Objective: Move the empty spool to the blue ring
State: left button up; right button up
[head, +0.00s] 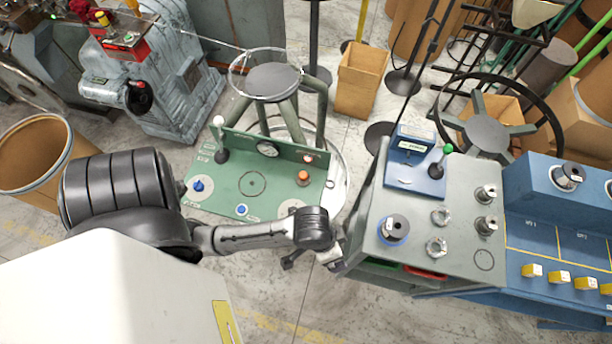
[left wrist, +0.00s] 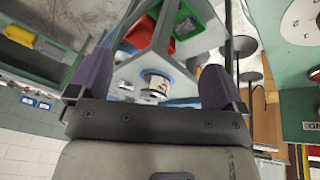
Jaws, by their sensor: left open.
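A grey metal spool with a dark top (head: 398,222) stands upright on the grey cart top. A blue ring (head: 381,236) shows around its base. In the left wrist view a spool with a white label (left wrist: 156,84) shows the same blue ring around it. I cannot tell whether this spool is the empty one. Two more metal spools (head: 485,194) (head: 487,226) stand at the cart's right side. My left gripper (head: 332,261) is beside the cart's left edge; in its wrist view (left wrist: 155,72) the fingers are apart with nothing held. My right gripper is not in view.
A blue bench (head: 560,240) adjoins the right.

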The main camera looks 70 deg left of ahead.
pick_arm(q)
jog(key=s+a+m+y, duration=0.1)
jog(key=s+a+y, duration=0.1)
jog(key=s+a, duration=0.4)
jog(key=shift+s+r, duration=0.45)
jog(key=shift+s, duration=0.15)
